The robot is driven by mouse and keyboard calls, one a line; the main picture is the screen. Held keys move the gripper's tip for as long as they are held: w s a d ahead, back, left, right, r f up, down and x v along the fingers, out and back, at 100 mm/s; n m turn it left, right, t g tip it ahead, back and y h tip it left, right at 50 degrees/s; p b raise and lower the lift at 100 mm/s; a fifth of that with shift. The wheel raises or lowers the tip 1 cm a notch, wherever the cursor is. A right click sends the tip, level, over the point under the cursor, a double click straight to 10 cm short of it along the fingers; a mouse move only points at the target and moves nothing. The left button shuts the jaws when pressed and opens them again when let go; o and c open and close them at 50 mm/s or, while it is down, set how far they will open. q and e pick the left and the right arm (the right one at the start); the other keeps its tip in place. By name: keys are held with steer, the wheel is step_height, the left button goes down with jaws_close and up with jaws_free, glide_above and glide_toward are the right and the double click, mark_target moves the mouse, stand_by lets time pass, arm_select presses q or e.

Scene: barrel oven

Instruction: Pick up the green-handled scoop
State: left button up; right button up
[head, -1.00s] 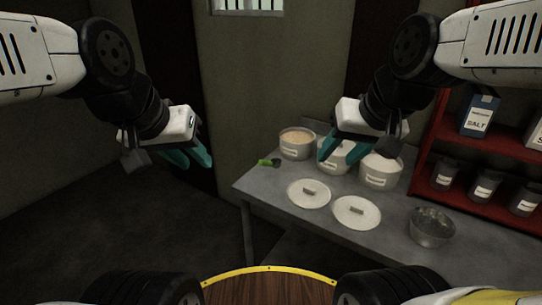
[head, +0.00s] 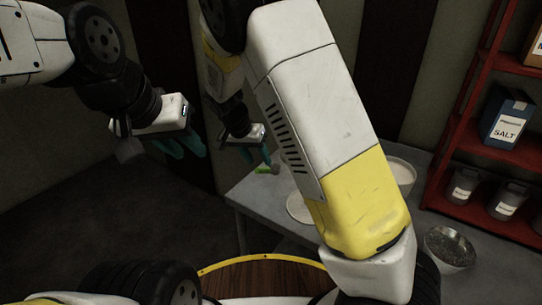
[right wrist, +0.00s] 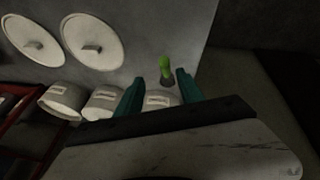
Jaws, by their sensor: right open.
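The green-handled scoop (head: 266,169) lies at the left end of the grey table, its green handle showing. In the right wrist view the green handle (right wrist: 165,66) and dark scoop end show just beyond and between the fingertips. My right gripper (head: 257,157) is open, with teal fingers pointing down close above the scoop; nothing is between them in its grasp. In the right wrist view the open fingers (right wrist: 160,78) frame the scoop. My left gripper (head: 186,148) is open and empty, in the air left of the table.
Two white lids (right wrist: 93,42) (right wrist: 33,40) lie on the grey table (head: 246,197). Several labelled tubs (right wrist: 62,100) stand beside them, one under the right gripper. A metal bowl (head: 449,248) is at the right. A red shelf (head: 465,150) holds a salt box (head: 508,118) and jars.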

mark_target(264, 171)
steer(key=shift+w+a+f, duration=0.35)
steer(key=shift+w+f, duration=0.15)
steer(key=x, duration=0.7)
steer(key=shift+w+d+f, duration=0.2)
jaws_close()
